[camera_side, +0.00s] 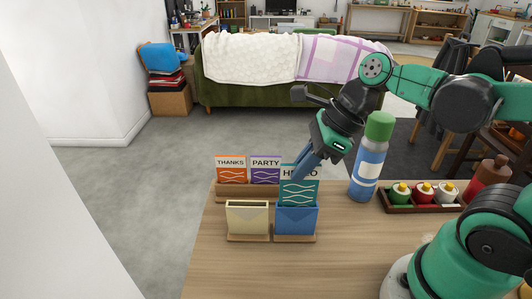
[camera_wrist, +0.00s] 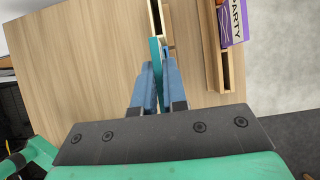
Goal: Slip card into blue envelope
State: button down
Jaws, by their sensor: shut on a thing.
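A teal card (camera_side: 298,194) marked HELLO stands upright at the blue envelope (camera_side: 296,220). Its lower edge meets the envelope's top edge in the side view; I cannot tell how much of it, if any, is inside. My gripper (camera_side: 301,172) comes down from the upper right, shut on the card's top part, and a finger covers some of the lettering. In the wrist view my gripper (camera_wrist: 159,72) has the teal card (camera_wrist: 154,50) edge-on between its blue fingers. The fingers hide much of the blue envelope there.
A cream envelope (camera_side: 247,218) stands left of the blue one. Behind are an orange THANKS card (camera_side: 231,169) and a purple PARTY card (camera_side: 265,169) in a wooden rack (camera_side: 232,193). A blue bottle with green cap (camera_side: 369,162) and a tray of small jars (camera_side: 421,209) stand right.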

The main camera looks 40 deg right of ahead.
aim_at(320, 172)
jog(key=shift+f, duration=2.95)
jog(key=c, duration=0.8)
grip_release()
jog(key=shift+c, duration=0.2)
jog(key=shift+v, duration=2.7)
jog(key=n, duration=0.4)
jog(key=n+h, duration=0.1)
jog(key=n, duration=0.1)
jog(key=shift+w+d+f, duration=0.1)
jog(key=shift+w+d, duration=0.2)
jog(key=w+n+t+h, duration=0.1)
jog(key=n, duration=0.6)
jog(key=w+n+t+h, duration=0.1)
jog(key=n, duration=0.6)
jog(key=w+d+r+n+t+h, duration=0.1)
jog(key=n, duration=0.6)
jog(key=shift+r, duration=0.1)
